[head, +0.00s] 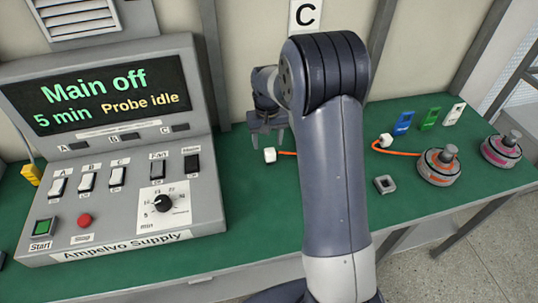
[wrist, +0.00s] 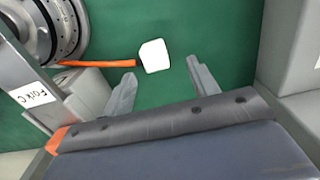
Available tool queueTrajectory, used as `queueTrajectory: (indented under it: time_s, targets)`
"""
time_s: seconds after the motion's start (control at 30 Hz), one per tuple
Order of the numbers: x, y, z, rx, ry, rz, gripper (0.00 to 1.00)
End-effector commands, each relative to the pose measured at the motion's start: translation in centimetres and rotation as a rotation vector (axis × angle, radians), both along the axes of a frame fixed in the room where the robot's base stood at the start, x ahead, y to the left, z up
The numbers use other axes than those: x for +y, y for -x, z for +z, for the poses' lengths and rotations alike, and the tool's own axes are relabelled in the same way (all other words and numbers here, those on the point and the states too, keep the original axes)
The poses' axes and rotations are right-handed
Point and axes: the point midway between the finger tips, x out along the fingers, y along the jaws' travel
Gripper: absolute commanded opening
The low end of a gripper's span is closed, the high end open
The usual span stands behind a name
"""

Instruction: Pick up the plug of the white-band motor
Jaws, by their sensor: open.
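A white plug (head: 270,155) on an orange cable lies on the green bench top, just below my gripper (head: 267,138) in the head view. In the wrist view the plug (wrist: 154,55) appears between and slightly beyond the fingertips of my open gripper (wrist: 161,70), touching neither finger. Its orange cable (wrist: 95,63) runs left to a round metallic motor (wrist: 55,30), partly cut off by the frame; its band colour is not clear there. In the head view my arm hides where this cable leads.
A control console (head: 110,150) stands at left. At right are an orange-band motor (head: 438,168) with its own white plug (head: 385,140), a pink-band motor (head: 501,152) and a small grey square block (head: 385,184).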

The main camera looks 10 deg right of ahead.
Motion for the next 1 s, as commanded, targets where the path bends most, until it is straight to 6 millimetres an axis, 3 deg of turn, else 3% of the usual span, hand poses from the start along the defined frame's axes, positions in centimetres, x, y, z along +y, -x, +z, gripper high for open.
queueTrajectory:
  time_s: [0.4, 0.7, 1.0]
  targets:
    - [-0.6, 0.4, -4.9, 0.0, -0.001, -0.001, 0.56]
    - [-0.6, 0.3, -5.5, -0.002, -0.001, 0.0, 0.56]
    - [-0.6, 0.3, -5.4, -0.002, -0.001, 0.0, 0.33]
